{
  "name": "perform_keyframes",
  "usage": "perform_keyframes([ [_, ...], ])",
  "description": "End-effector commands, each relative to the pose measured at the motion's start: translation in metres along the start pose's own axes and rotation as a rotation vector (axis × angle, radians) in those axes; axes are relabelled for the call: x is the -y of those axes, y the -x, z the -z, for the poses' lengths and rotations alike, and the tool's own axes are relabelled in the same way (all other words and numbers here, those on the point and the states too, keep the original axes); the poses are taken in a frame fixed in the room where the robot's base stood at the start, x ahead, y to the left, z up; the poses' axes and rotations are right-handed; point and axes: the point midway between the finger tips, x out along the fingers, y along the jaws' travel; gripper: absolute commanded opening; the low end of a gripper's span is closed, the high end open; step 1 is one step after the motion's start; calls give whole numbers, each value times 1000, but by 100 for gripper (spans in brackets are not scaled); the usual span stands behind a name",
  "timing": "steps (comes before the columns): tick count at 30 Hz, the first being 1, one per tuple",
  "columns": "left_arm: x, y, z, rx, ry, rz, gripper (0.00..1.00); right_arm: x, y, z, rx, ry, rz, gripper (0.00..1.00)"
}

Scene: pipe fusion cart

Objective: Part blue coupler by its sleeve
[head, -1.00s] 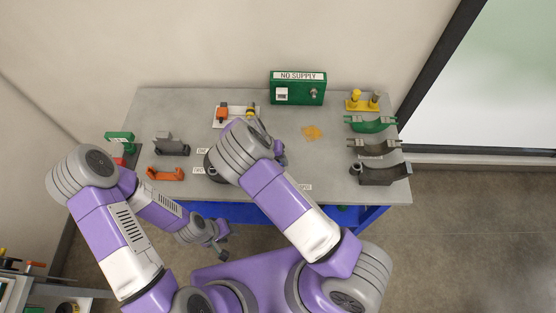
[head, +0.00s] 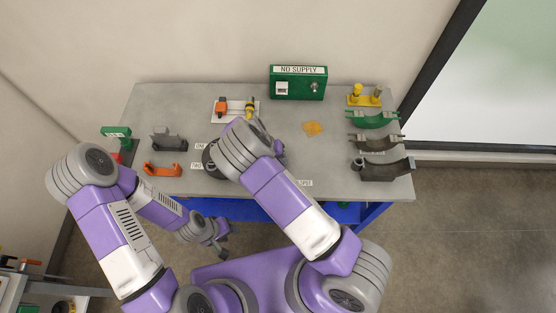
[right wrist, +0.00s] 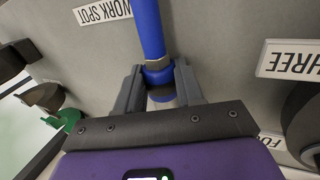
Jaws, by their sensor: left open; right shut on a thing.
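The coupler's lower end is partly hidden between the fingers. In the head view my right arm covers the coupler and most of that gripper. My left gripper (head: 220,246) is open and empty, in front of the table's front edge.
A WORK SPOT label (right wrist: 103,11) and a THREE label (right wrist: 290,59) lie near my right gripper.

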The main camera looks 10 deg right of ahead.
Motion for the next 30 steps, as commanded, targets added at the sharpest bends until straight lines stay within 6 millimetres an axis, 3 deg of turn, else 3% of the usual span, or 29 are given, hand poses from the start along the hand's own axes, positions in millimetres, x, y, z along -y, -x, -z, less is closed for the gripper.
perform_keyframes([
  [4, 1, -2, 0, 0, 0, 0, 43, 1, -2, 0, -1, 0, 0, 0],
  [5, 1, -2, 0, 0, 0, 0, 43, 1, -2, 0, -1, 0, 0, 38],
  [10, 1, -2, 0, 0, 0, 0, 43, 2, -2, 0, -1, 0, 2, 64],
  [30, 1, -2, 0, 0, 0, 0, 43, 6, -2, 0, -4, 3, 10, 66],
])
